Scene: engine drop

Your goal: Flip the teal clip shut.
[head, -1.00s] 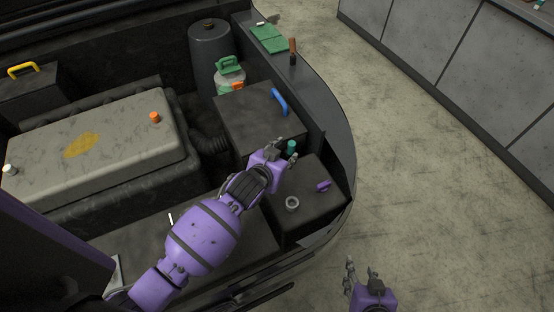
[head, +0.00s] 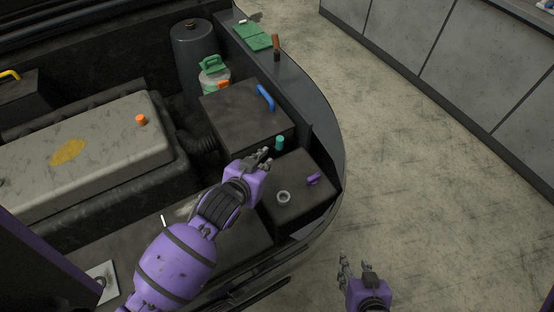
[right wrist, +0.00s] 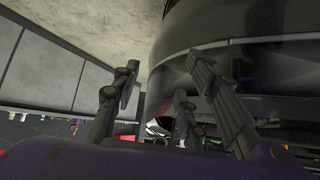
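The teal clip (head: 280,143) stands upright as a small teal piece at the edge of a dark box in the engine bay, beside the taller box with the blue handle. My left gripper (head: 265,156) is just left of the teal clip, with a small gap showing between them. Its fingers are small and foreshortened, so I cannot tell whether they are open or shut. My right gripper (head: 344,268) is low in the head view, over the floor and away from the clip. In the right wrist view its fingers (right wrist: 165,85) are apart with nothing between them.
A purple piece (head: 314,179) and a grey ring (head: 283,197) are on the dark box near the clip. The blue handle (head: 265,97) rises from the taller box behind. The curved body rim (head: 335,150) borders the bay at right; open floor lies beyond.

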